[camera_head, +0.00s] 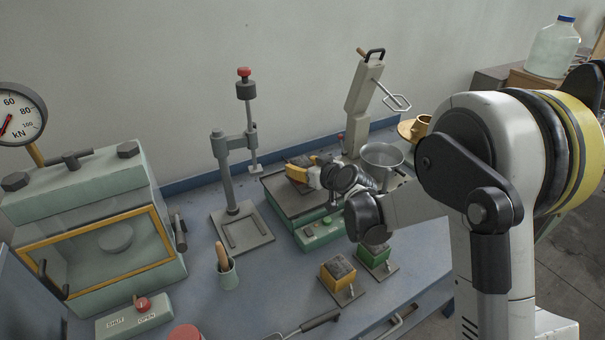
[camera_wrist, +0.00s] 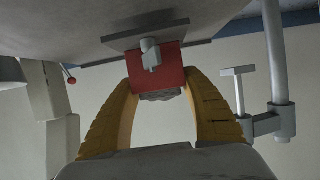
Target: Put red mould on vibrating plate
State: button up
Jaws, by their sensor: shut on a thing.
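The vibrating plate (camera_head: 283,199) is a dark flat top on a green box with buttons, at the centre of the bench in the head view. My gripper (camera_head: 297,170) is low over the back of this plate, with its yellow fingers pointing left. In the wrist view my gripper (camera_wrist: 160,84) is shut on the red mould (camera_wrist: 171,62), one yellow finger on each side. The mould's grey base plate and clamp show above it in that view. In the head view the fingers mostly hide the mould. I cannot tell whether its base touches the plate.
A yellow mould (camera_head: 337,274) and a green mould (camera_head: 374,255) stand in front of the plate. A grey post stand (camera_head: 232,175) is to its left, a metal bowl (camera_head: 383,157) to its right. A cup (camera_head: 227,273) and a press (camera_head: 95,225) are further left.

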jog(key=shift+f, duration=0.55)
jog(key=shift+f, duration=0.15)
jog(key=o, duration=1.4)
